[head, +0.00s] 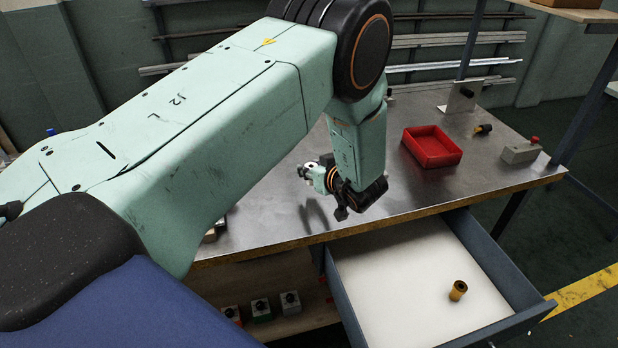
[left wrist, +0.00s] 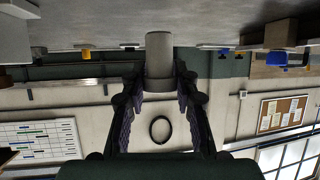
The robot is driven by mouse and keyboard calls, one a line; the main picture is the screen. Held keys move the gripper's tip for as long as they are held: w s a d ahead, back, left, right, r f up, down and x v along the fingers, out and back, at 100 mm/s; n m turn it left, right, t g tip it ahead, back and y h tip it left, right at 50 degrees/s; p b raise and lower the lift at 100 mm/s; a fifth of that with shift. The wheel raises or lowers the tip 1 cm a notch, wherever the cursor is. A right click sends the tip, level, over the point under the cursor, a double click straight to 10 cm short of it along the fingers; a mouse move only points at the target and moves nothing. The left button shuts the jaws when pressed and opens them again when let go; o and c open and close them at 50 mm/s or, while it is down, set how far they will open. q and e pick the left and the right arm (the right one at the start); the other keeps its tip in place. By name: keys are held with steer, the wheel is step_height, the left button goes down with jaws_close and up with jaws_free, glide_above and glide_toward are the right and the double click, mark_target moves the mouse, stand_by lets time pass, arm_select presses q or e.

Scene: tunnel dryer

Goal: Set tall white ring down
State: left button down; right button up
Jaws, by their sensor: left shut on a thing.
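The tall white ring (left wrist: 159,55) shows in the left wrist view as a pale grey-white cylinder between my fingers. My left gripper (left wrist: 159,82) is shut on it, with one dark finger on each side. The grey tabletop fills the top of this inverted view, close to the ring's end; I cannot tell whether they touch. In the head view my left gripper (head: 309,174) is low over the metal table (head: 400,190), partly hidden by its own wrist, and I cannot make out the ring there. My right gripper is not in view.
A red tray (head: 432,147) and a grey box with a red button (head: 520,151) stand to the right on the table. An open drawer (head: 400,300) below the front edge holds a brass cylinder (head: 458,290). Bare tabletop lies between the wrist and the tray.

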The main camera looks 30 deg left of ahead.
mark_target(311, 183)
arm_select(q)
step_height(311, 183, down, 2)
steer(key=shift+s+a+f, duration=0.15)
steer(key=shift+f, duration=0.1)
steer(key=shift+s+f, duration=0.15)
steer(key=shift+f, duration=0.25)
steer(key=shift+w+f, duration=0.15)
steer(key=shift+w, duration=0.1)
steer(key=c, duration=1.5)
jaws_free()
steer(key=shift+f, duration=0.15)
steer(key=o, duration=0.5)
steer(key=shift+s+r, duration=0.2)
steer(key=shift+w, duration=0.1)
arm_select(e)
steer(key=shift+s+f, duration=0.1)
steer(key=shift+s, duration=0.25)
arm_select(q)
steer(key=shift+f, duration=0.1)
steer(key=shift+w, duration=0.1)
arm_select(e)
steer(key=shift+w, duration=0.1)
